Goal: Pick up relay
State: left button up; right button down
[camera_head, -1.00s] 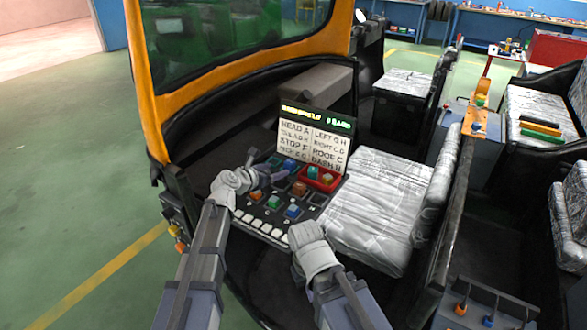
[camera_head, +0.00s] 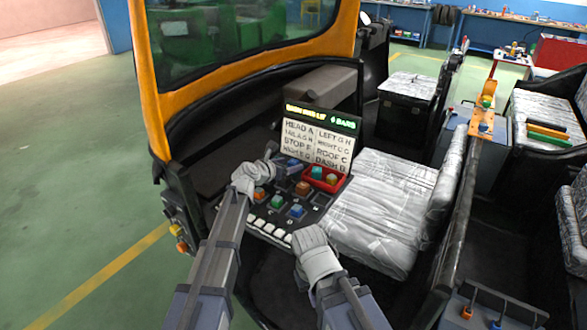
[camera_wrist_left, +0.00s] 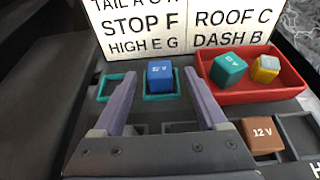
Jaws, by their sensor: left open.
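Several cube-shaped relays stand on the dark panel. In the left wrist view a blue relay (camera_wrist_left: 160,77) sits in a teal-outlined socket, with an empty teal-outlined socket to its left. My left gripper (camera_wrist_left: 161,84) is open, its fingers on either side of the blue relay; whether they touch it cannot be told. A brown relay (camera_wrist_left: 262,134) marked 12 V is to the right. A red tray (camera_wrist_left: 268,95) holds a teal relay (camera_wrist_left: 229,68) and a yellow relay (camera_wrist_left: 266,68). My right gripper (camera_head: 317,257) is by the panel's near right edge; its jaws cannot be made out.
A sign board (camera_head: 314,140) with socket labels stands behind the panel. A plastic-wrapped seat (camera_head: 378,205) is to the right. The orange windscreen frame (camera_head: 240,75) rises behind on the left. Green and orange relays and white switches are nearer on the panel.

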pick_arm(q)
jog(key=shift+w+d+f, duration=0.25)
jog(key=shift+w, duration=0.25)
jog(key=shift+c, duration=0.2)
grip_shut()
